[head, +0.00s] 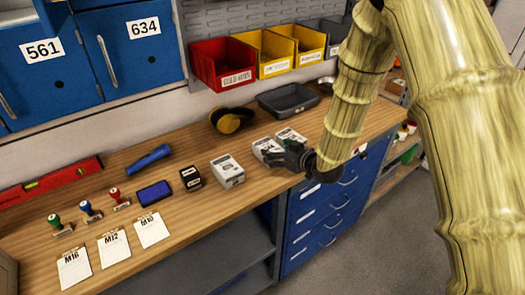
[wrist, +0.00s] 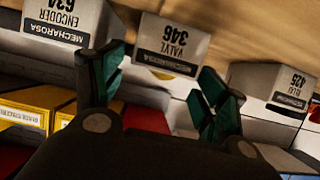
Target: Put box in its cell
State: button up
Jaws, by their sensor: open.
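Three white-grey boxes stand in a row on the workbench. In the wrist view, which is upside down, their labels read ENCODER 634 (wrist: 62,18), VALVE 346 (wrist: 170,45) and a third box, apparently 425 (wrist: 272,85). In the head view they are a left box (head: 227,172), a middle box (head: 266,149) and a right box (head: 290,136); labels are unreadable there. My gripper (head: 279,154) is open and empty at the middle and right boxes, partly covering them. In the wrist view its fingers (wrist: 162,75) are spread, the VALVE box showing between them. Blue cell doors 561 (head: 40,72) and 634 (head: 139,55) look shut.
Red (head: 222,66) and yellow bins (head: 261,55) hang on the wall. A dark tray (head: 288,99) and yellow ear muffs (head: 231,119) lie behind the boxes. Stamps, paper cards (head: 114,247), a blue tube (head: 148,158) and a red level (head: 50,181) occupy the left bench.

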aim_at(270, 148)
jog(key=shift+a+r+p+x, duration=0.15)
jog(key=shift+p+x, duration=0.5)
jog(key=shift+x, duration=0.45)
jog(key=shift+a+r+p+x, duration=0.15)
jog(key=shift+p+x, duration=0.45)
jog(key=shift+x, duration=0.55)
jog(key=shift+w+a+f, duration=0.1)
jog(key=shift+w+f, duration=0.2)
jog(key=shift+w, duration=0.05)
jog(key=c, duration=1)
jog(key=shift+r, duration=0.1)
